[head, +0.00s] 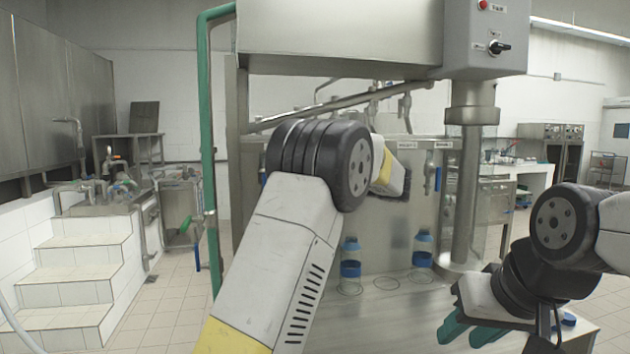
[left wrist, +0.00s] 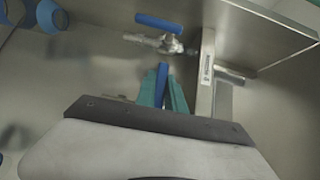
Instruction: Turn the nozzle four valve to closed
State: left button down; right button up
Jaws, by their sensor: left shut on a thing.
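In the left wrist view, the teal fingers of my left gripper (left wrist: 164,90) are shut on a blue valve handle (left wrist: 162,72), which shows as a strip between them. The handle points toward the camera, below a metal valve body (left wrist: 158,42). In the head view my left gripper is hidden behind my arm at the steel filler front. A nozzle with a blue handle (head: 438,179) hangs right of that arm. I cannot read the nozzle labels. My right gripper (head: 472,333) is at the lower right in the head view, its teal fingers apart and empty.
In the left wrist view another blue handle (left wrist: 158,22) lies across above the valve, and a steel bracket (left wrist: 203,85) stands close right of my fingers.

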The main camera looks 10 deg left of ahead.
dwell(0.4)
pick_arm(q)
jog(key=c, duration=1.4)
grip_release()
jog(key=shift+c, duration=0.2)
jog(key=shift+d, duration=0.1)
jog(key=v, duration=0.7)
jog(key=shift+s+d, duration=0.15)
jog(key=shift+d, duration=0.2)
